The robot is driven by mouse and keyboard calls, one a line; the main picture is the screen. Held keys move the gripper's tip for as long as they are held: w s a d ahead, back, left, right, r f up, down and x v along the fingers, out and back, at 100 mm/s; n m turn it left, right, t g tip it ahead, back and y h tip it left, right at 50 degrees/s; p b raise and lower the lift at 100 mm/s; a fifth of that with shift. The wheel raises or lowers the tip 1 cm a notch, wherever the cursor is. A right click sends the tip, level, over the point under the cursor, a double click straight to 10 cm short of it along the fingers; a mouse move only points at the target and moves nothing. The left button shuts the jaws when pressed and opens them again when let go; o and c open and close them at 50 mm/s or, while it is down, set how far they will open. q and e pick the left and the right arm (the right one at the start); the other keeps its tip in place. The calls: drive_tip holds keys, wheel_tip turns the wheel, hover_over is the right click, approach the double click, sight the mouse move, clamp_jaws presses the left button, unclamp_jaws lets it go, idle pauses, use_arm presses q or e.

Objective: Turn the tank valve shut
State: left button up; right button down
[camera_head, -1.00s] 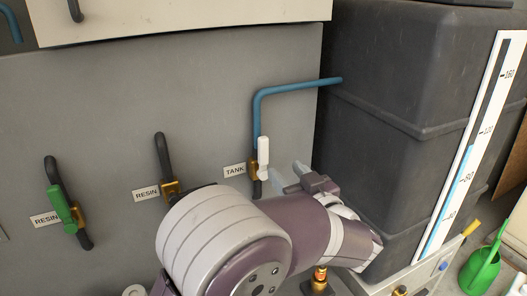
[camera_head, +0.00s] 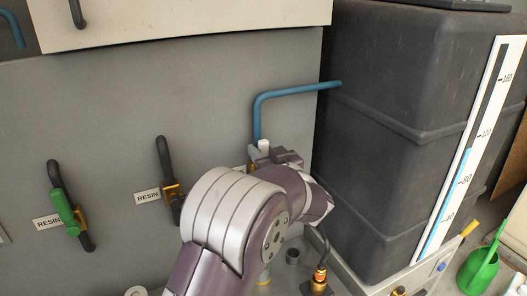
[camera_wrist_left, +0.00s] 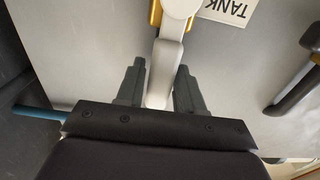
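The tank valve's white handle (camera_head: 264,146) is on the grey panel below the blue pipe. In the head view only its upper end shows; my left arm hides the rest. My left gripper (camera_head: 261,153) is at the handle. In the left wrist view the white handle (camera_wrist_left: 168,58) runs down from its brass valve body (camera_wrist_left: 156,12) between the two dark fingers of my left gripper (camera_wrist_left: 160,85). The fingers stand on either side of it, apart, with narrow gaps. I cannot tell whether either finger touches. My right gripper is out of view.
Two resin valves stand to the left, one with a green handle (camera_head: 66,212). A dark tank (camera_head: 385,120) with a level scale (camera_head: 468,155) stands close on the right. The blue pipe (camera_head: 290,93) runs into it.

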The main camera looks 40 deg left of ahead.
use_arm(q)
clamp_jaws()
drive_tip(key=shift+r+p, duration=0.1)
drive_tip(key=shift+p, duration=0.3)
drive_tip(key=w+d+f+m+p, duration=0.3)
drive_tip(key=w+f+m+p, duration=0.3)
drive_tip(key=m+p, duration=1)
drive_tip(key=shift+w+d+f+m, duration=0.25)
drive_tip(key=shift+w+f+m, duration=0.05)
drive_tip(key=shift+f+m, duration=0.75)
